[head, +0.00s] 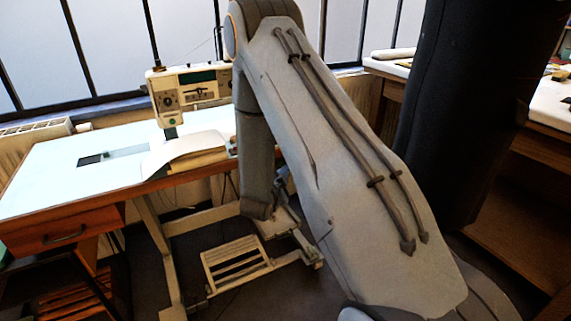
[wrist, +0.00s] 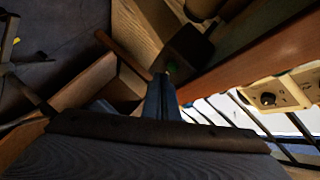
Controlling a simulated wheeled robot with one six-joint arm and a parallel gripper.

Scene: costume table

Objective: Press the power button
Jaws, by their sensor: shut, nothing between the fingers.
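In the wrist view, my gripper (wrist: 163,78) is shut and empty, its two fingers together pointing away from the camera. Just past the fingertips is a dark box (wrist: 187,46) beside the underside of the brown table edge. A small green spot (wrist: 172,66) shows at the box's near end, right by the fingertips. I cannot tell whether this spot is the power button, or whether the fingertips touch it. In the head view, my own arm hides the gripper and the box.
A cream sewing machine (head: 188,90) stands on a pale-topped table (head: 60,165) in the head view; it also shows in the wrist view (wrist: 285,92). A treadle (head: 235,265) lies below. The wooden table edge (wrist: 255,62) runs close to the fingers. Another bench (head: 545,110) stands at right.

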